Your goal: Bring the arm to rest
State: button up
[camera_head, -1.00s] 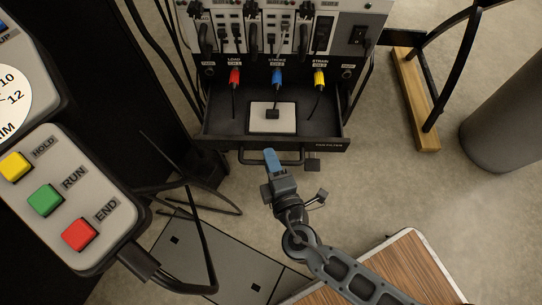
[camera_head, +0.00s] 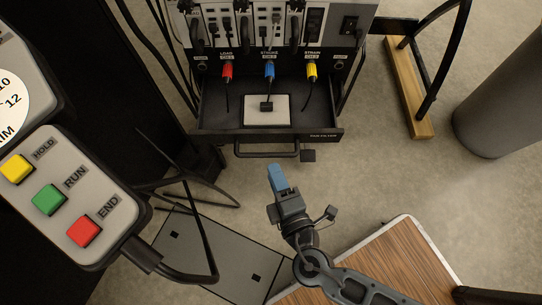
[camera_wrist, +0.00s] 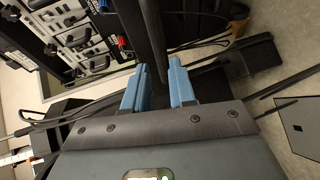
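My gripper (camera_head: 277,172) with blue fingers is in front of the open drawer (camera_head: 318,136), a little below its handle (camera_head: 266,154) in the head view, apart from it. In the wrist view the two blue fingers of my gripper (camera_wrist: 160,82) stand apart with a gap between them and nothing visibly held. A dark bar, likely the drawer front, shows beyond the gap. My arm stretches from the lower right of the head view.
The drawer holds a white pad (camera_head: 280,117) with a small black piece (camera_head: 266,106). Red, blue and yellow plugs hang above. A control box (camera_head: 72,190) with buttons is at left, a wood-topped table (camera_head: 400,262) at lower right, a grey cylinder (camera_head: 500,115) at right.

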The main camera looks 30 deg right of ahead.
jog(key=shift+s+a+r, duration=0.1)
jog(key=shift+s, duration=0.3)
